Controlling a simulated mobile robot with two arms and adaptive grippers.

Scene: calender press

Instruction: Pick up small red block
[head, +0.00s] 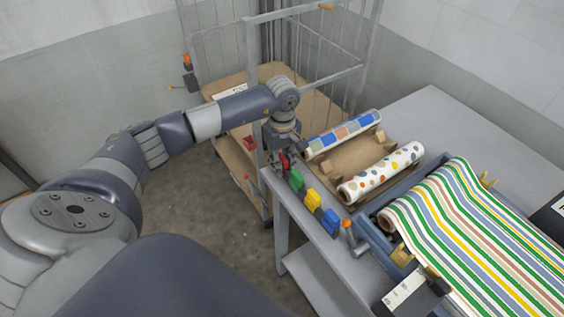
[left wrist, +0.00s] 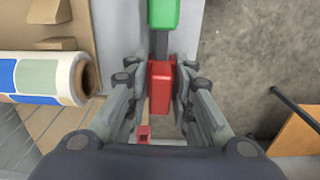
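The small red block (left wrist: 160,88) sits between the two fingers of my left gripper (left wrist: 161,95) in the left wrist view, with a gap visible on each side. In the head view the red block (head: 284,162) shows partly, just below my left gripper (head: 281,153), at the far end of a row of blocks along the table's left edge. The left gripper is open, pointing down around the block. My right gripper is not in view.
Green (head: 296,180), yellow (head: 313,199) and blue (head: 329,222) blocks continue the row along the table edge. Patterned rolls (head: 343,134) lie in a cardboard holder to the right. A striped-sheet press (head: 470,225) stands nearer. A wire cage cart (head: 240,165) stands behind left.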

